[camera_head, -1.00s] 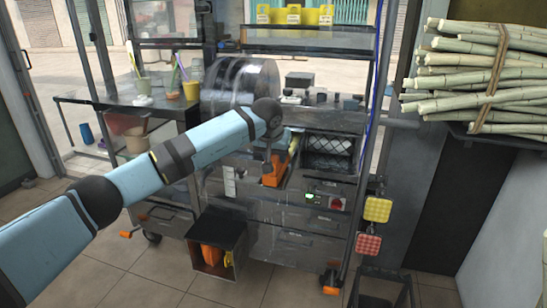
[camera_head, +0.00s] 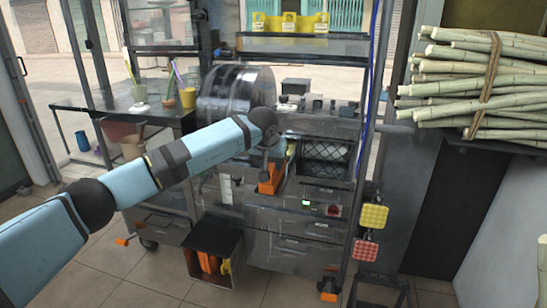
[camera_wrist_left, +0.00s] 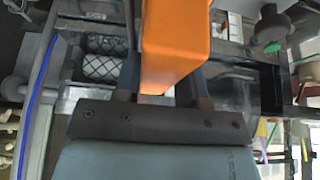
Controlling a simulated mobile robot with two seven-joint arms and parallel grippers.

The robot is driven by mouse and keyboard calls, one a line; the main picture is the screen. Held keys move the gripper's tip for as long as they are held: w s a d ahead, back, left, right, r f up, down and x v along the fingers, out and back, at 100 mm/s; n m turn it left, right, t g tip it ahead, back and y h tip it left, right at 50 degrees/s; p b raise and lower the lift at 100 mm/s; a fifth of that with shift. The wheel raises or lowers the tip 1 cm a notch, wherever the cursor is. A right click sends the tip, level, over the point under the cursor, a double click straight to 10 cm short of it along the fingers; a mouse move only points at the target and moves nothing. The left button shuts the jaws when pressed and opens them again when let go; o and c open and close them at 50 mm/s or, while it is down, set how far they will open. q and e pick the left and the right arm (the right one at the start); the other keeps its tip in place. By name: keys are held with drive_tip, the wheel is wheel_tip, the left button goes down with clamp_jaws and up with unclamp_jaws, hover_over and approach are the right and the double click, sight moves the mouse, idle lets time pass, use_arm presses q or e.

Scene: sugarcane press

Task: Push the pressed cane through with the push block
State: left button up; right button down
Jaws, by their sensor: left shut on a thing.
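My left gripper (camera_head: 268,163) is at the front of the metal press cart, below the clear domed press housing (camera_head: 237,88). It is shut on the orange push block (camera_head: 270,181). In the left wrist view the block (camera_wrist_left: 175,45) sits between the two dark fingers (camera_wrist_left: 155,92) and extends away from them. The arm hides part of the press opening. I cannot make out pressed cane there, nor whether the block touches anything. My right gripper is not in view.
A mesh-fronted recess (camera_head: 325,151) is right of the block. Bundled cane (camera_head: 480,75) lies on a shelf at right. A side table (camera_head: 120,112) holds cups. Yellow and red pads (camera_head: 372,216) hang at right.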

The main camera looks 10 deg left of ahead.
use_arm(q)
drive_tip(key=shift+s, duration=1.05)
drive_tip(key=shift+r, duration=0.1)
drive_tip(key=shift+w+r+p+v, duration=0.15)
drive_tip(key=shift+p+v, duration=0.8)
drive_tip(key=shift+v, duration=0.6)
drive_tip(key=shift+w+p+v, duration=0.15)
drive_tip(key=shift+p+v, duration=0.8)
drive_tip(key=shift+v, duration=0.6)
drive_tip(key=shift+w+r+p+v, duration=0.1)
drive_tip(key=shift+w+p+v, duration=0.1)
drive_tip(key=shift+p+v, duration=1.05)
drive_tip(key=shift+s+r+b, duration=0.15)
drive_tip(key=shift+r+b, duration=0.1)
drive_tip(key=shift+b, duration=0.05)
